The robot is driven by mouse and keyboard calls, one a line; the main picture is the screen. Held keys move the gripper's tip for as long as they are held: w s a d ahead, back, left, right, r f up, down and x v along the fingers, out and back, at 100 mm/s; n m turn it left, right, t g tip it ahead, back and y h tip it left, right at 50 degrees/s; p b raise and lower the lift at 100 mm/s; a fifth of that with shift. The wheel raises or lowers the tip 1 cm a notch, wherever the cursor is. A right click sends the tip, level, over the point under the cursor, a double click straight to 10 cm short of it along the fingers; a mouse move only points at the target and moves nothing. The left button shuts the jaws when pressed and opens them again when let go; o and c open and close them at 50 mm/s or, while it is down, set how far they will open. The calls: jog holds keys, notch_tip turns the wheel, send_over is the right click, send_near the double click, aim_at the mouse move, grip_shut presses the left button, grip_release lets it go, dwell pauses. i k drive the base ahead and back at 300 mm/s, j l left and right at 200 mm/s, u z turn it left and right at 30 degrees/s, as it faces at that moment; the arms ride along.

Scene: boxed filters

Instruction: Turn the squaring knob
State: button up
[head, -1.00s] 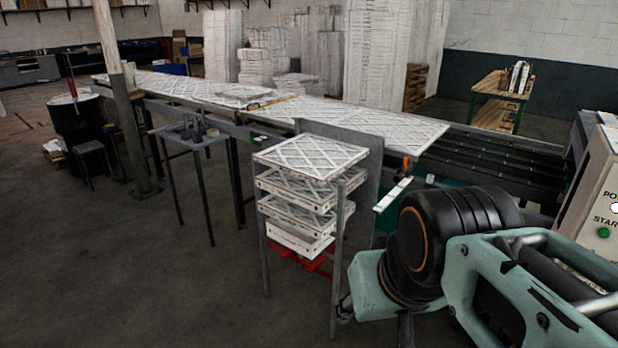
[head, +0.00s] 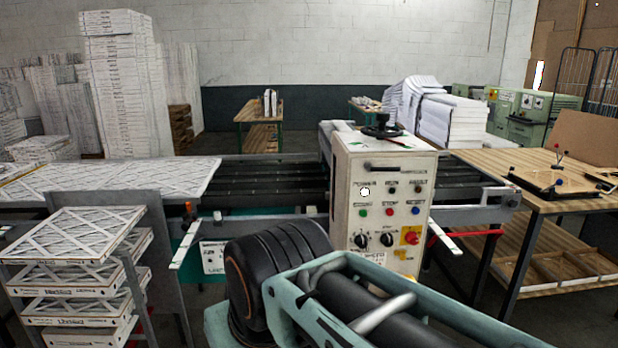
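A cream control box (head: 345,175) stands in the middle of the view, its front panel facing me. Two black knobs sit low on the panel, a left one (head: 362,241) and a right one (head: 387,240). The lettering near them is too small to read surely, so I cannot tell which is the squaring knob. Above them are a green, a red and a blue button (head: 416,210). My arm crosses the lower middle, in front of the box's lower part. My gripper is not in view.
A black handwheel (head: 382,129) is on top of the box. A roller conveyor (head: 265,180) runs behind it. A rack of framed filters (head: 75,235) stands at left. A wooden table (head: 480,165) is at right, with a red bar (head: 465,234) near its front left.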

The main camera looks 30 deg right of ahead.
aim_at(512, 203)
jog(key=z, duration=2.35)
jog(key=i+l, duration=0.25)
jog(key=i, duration=0.4)
jog(key=i+l+z, duration=0.1)
jog(key=i+l, duration=0.15)
jog(key=i, duration=0.45)
jog(key=i+l, duration=0.15)
jog(key=i, duration=0.5)
jog(key=i+l+z, duration=0.1)
jog(key=i, duration=0.6)
jog(key=i+l, duration=0.25)
jog(key=i, duration=0.4)
jog(key=l+z, duration=0.05)
